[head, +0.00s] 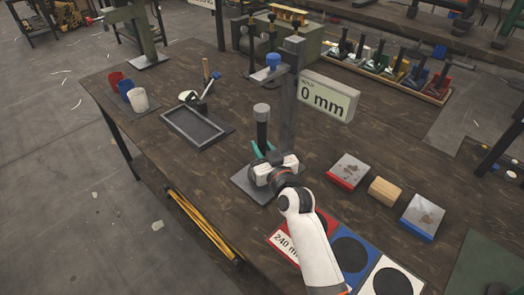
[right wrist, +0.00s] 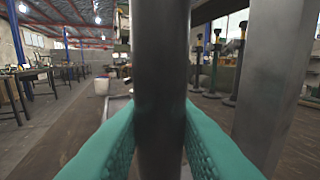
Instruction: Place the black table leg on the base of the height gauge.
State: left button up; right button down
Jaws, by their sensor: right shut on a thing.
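My right gripper (head: 264,152) is shut on the black table leg (head: 262,132) and holds it upright. The leg has a grey top end and stands over the base (head: 244,184) of the height gauge, in front of its grey column (head: 288,112). My gripper hides the leg's lower end, so I cannot tell whether it touches the base. In the right wrist view the leg (right wrist: 158,70) runs between the teal fingers, with the gauge column (right wrist: 275,75) to its right, apart from it. The gauge's display (head: 328,97) reads 0 mm. My left gripper is not in view.
A dark tray (head: 193,128) and several cups (head: 137,99) stand to the left. Red (head: 347,170) and blue (head: 422,216) blocks and a wooden piece (head: 384,191) lie to the right. Marked red, blue and white mats (head: 348,256) lie at the front. A rack (head: 435,94) of several legs stands behind.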

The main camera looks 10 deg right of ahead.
jog(key=shift+f, duration=0.7)
jog(key=shift+f, duration=0.2)
jog(key=c, duration=1.2)
grip_release()
jog(key=shift+s+r, duration=0.15)
jog(key=s, duration=0.4)
jog(key=s+d, duration=0.1)
jog(key=s, duration=0.2)
jog(key=s+d, duration=0.1)
jog(key=s, duration=0.3)
jog(key=shift+s+d+b, duration=0.15)
jog(key=shift+s+b, duration=0.15)
jog(key=shift+b, duration=0.1)
